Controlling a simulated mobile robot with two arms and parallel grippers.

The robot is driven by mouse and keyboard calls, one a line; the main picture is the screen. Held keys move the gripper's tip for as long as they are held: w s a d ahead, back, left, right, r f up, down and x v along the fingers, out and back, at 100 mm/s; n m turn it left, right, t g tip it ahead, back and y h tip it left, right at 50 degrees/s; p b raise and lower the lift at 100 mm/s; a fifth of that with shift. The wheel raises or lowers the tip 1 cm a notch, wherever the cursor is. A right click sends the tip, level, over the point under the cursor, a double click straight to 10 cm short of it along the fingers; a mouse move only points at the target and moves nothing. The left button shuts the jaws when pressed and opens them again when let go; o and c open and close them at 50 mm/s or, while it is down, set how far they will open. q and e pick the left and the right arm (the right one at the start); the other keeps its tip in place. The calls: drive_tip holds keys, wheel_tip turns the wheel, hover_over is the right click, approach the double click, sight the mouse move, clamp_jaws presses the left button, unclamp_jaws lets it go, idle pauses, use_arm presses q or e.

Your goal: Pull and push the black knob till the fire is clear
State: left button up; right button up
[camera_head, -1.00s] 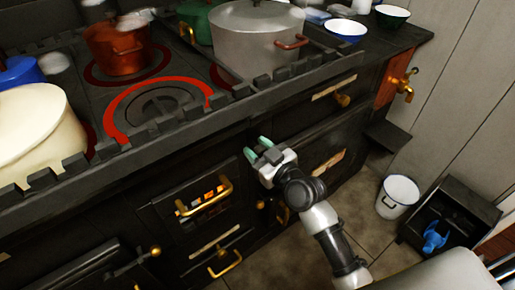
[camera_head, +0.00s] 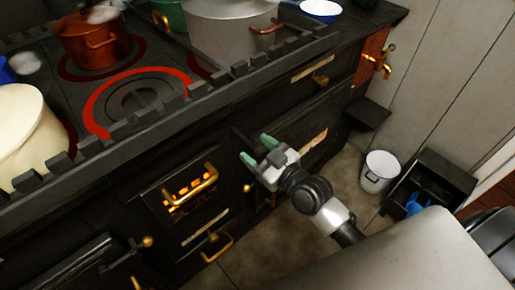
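The fire (camera_head: 189,188) glows orange-yellow behind dark bars in a small window low on the front of the black stove (camera_head: 115,190). A brass handle (camera_head: 205,185) crosses its door. I cannot make out a black knob for certain; the stove front is dark there, and my gripper and arm cover part of it. My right gripper (camera_head: 258,151) is in front of the stove, to the right of and above the fire window. Its two green-tipped fingers are apart with nothing visible between them. My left gripper is not in view.
A copper pot (camera_head: 88,44), a grey pot (camera_head: 230,32) and a cream pot (camera_head: 25,135) stand on the stove top near a red-ringed hot plate (camera_head: 135,98). A brass knob (camera_head: 148,241) sticks out. A white bucket (camera_head: 380,168) and dark crate (camera_head: 435,178) stand on the floor at right.

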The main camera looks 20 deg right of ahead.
drive_tip(key=v, duration=1)
drive_tip(key=shift+s+d, duration=0.15)
drive_tip(key=shift+s, duration=0.25)
drive_tip(key=shift+c, duration=0.3)
